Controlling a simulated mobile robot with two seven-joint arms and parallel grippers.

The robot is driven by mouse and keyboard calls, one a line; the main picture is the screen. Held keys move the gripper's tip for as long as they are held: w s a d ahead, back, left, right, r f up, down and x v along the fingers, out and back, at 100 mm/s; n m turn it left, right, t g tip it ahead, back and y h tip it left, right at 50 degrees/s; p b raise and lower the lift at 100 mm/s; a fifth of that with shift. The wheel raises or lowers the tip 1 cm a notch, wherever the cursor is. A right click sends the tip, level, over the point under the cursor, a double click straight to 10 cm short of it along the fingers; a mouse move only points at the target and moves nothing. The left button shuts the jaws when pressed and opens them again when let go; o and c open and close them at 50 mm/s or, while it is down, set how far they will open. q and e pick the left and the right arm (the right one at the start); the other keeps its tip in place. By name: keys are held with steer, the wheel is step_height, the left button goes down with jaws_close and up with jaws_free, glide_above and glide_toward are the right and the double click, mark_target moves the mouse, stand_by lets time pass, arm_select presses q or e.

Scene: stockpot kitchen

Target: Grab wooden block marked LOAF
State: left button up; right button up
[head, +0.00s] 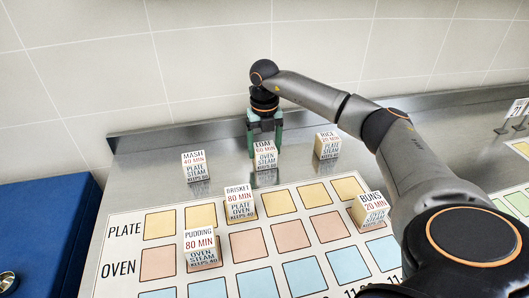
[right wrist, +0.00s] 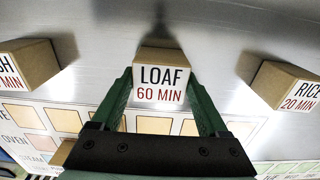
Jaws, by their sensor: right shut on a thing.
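The wooden block marked LOAF (head: 265,158) stands on the steel counter behind the printed chart in the head view. Its label, LOAF 60 MIN, faces up in the right wrist view (right wrist: 161,80). My right gripper (head: 265,132) reaches down over it from behind, with green fingers on either side of the block. In the right wrist view the right gripper (right wrist: 162,90) is shut on the block, which appears to rest on the counter. My left gripper is not in view.
The MASH block (head: 195,168) stands to the left and the RICE block (head: 327,146) to the right, both apart from the fingers. BRISKET (head: 239,205), PUDDING (head: 201,250) and BUNS (head: 370,210) blocks sit on the chart (head: 125,215). A blue box (head: 45,225) is at left.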

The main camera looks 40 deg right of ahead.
steer(key=c, duration=0.4)
steer(key=shift+r, duration=0.1)
